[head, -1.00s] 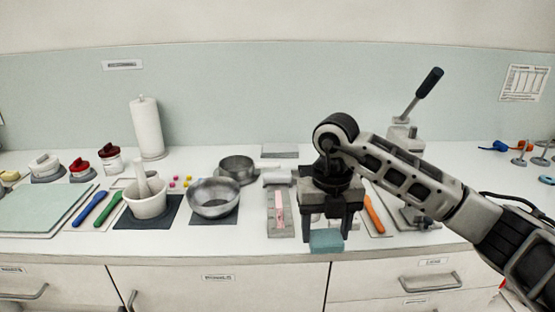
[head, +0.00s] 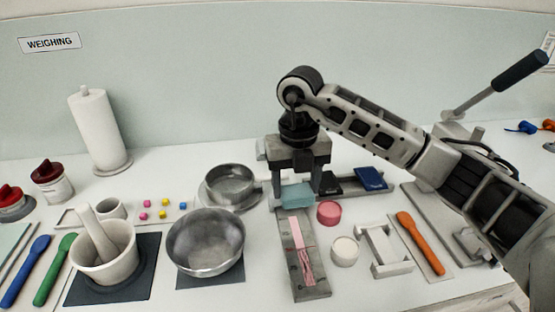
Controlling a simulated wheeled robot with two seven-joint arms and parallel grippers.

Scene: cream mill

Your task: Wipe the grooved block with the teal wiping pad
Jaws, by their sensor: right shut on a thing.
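The grooved block (head: 312,291) is a long grey block right of the metal bowls, lying lengthwise away from me. A pink strip and pink streaks (head: 305,262) lie along its groove. My right gripper (head: 297,188) points down and is shut on the teal wiping pad (head: 297,197), with a finger at each side. The pad is at the far end of the block; I cannot tell whether it touches the block. My left gripper is not in view.
A steel bowl (head: 205,243) stands left of the block, with another bowl (head: 230,184) behind it. A pink disc (head: 328,212), a white round piece (head: 345,252), a white holder (head: 384,252) and an orange spatula (head: 420,243) lie to the right. A dark blue item (head: 371,179) lies behind.

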